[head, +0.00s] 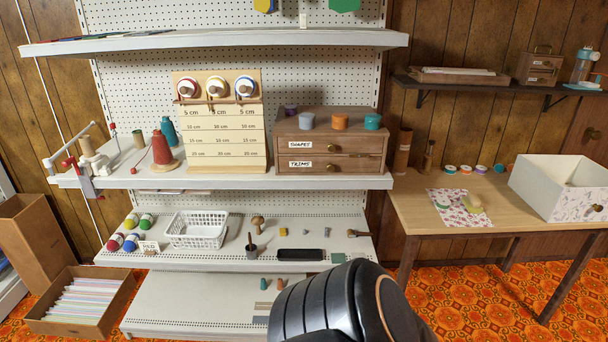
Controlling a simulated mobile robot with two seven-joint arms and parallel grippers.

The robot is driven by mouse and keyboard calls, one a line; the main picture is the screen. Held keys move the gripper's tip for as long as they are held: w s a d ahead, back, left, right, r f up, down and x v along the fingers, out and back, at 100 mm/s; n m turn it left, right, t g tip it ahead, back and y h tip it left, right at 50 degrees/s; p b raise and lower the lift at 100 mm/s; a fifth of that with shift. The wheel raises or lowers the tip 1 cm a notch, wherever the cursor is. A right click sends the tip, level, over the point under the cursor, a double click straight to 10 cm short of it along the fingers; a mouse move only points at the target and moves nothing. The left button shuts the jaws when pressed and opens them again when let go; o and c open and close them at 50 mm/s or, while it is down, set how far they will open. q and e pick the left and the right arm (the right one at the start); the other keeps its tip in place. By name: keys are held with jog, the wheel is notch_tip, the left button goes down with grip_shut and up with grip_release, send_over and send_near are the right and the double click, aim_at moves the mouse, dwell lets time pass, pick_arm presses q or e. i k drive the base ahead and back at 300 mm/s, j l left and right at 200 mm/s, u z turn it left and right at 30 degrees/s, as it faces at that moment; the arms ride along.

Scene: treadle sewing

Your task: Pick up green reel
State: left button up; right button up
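Several green things could be the green reel, and I cannot tell which one it is. A flat green-and-white roll (450,169) lies at the back of the wooden table. Neither of my grippers shows. A black link of my arm (325,300) fills the bottom middle.
Red (115,242) and blue (131,242) reels sit beside a small card. A white basket (197,230) stands to their right. The middle shelf holds thread cones (162,148), a measuring board (226,130) and a drawer box (330,143). A white box (562,188) stands on the table (415,213).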

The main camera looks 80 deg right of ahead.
aim_at(442, 203)
jog(key=z, duration=3.55)
jog(key=i+l+u, duration=0.25)
jog(key=i, duration=0.35)
jog(key=i+l+u, duration=0.25)
jog(key=i+l, duration=0.2)
jog(key=i, duration=0.15)
